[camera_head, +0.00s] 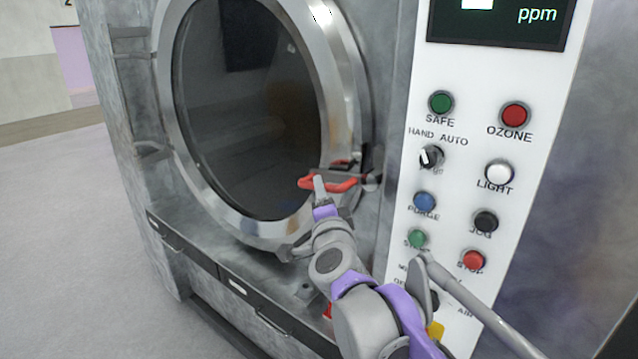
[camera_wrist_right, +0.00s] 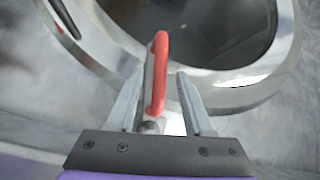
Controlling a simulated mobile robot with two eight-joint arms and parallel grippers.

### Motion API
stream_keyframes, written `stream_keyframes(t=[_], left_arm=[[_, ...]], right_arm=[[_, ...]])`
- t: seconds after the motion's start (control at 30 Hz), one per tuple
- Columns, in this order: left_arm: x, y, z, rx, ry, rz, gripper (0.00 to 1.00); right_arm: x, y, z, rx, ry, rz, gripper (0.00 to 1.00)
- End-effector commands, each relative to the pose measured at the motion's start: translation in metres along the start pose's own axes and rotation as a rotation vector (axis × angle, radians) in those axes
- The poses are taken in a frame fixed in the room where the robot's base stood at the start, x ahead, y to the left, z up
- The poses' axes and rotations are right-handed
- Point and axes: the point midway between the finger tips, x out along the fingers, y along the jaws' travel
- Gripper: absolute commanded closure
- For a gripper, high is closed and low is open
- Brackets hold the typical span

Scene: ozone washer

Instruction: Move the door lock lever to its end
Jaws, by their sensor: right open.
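The door lock lever (camera_head: 341,185) has a red handle and sits at the right edge of the round washer door (camera_head: 250,100). In the head view the handle sticks out to the left across the door's metal ring. My right gripper (camera_head: 319,187) is at the handle. In the right wrist view the red lever handle (camera_wrist_right: 160,75) lies between the two fingers of my right gripper (camera_wrist_right: 160,95), nearer the left finger. The fingers are open, with a gap to the right of the handle. Whether the left finger touches it I cannot tell. My left gripper is not in view.
A white control panel (camera_head: 455,180) with several coloured buttons and a selector knob stands right of the door. A display (camera_head: 500,20) is above it. A ledge with drawer fronts (camera_head: 240,290) runs below the door. Open floor (camera_head: 60,230) lies at the left.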

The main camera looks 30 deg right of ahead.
Motion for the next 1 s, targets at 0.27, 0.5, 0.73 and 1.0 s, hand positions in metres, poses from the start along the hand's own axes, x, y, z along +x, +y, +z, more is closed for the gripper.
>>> stream_keyframes(t=[0.27,0.5,0.73,1.0], left_arm=[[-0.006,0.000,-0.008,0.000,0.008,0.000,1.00],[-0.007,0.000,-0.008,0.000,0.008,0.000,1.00],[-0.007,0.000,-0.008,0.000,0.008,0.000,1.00],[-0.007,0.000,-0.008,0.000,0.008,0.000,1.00]], right_arm=[[0.033,-0.001,0.000,0.000,0.000,-0.001,0.48],[0.038,0.001,0.000,-0.001,-0.001,0.000,0.48],[0.037,0.001,0.001,-0.001,-0.002,0.000,0.68],[0.037,0.001,0.001,-0.001,-0.002,0.000,1.00]])
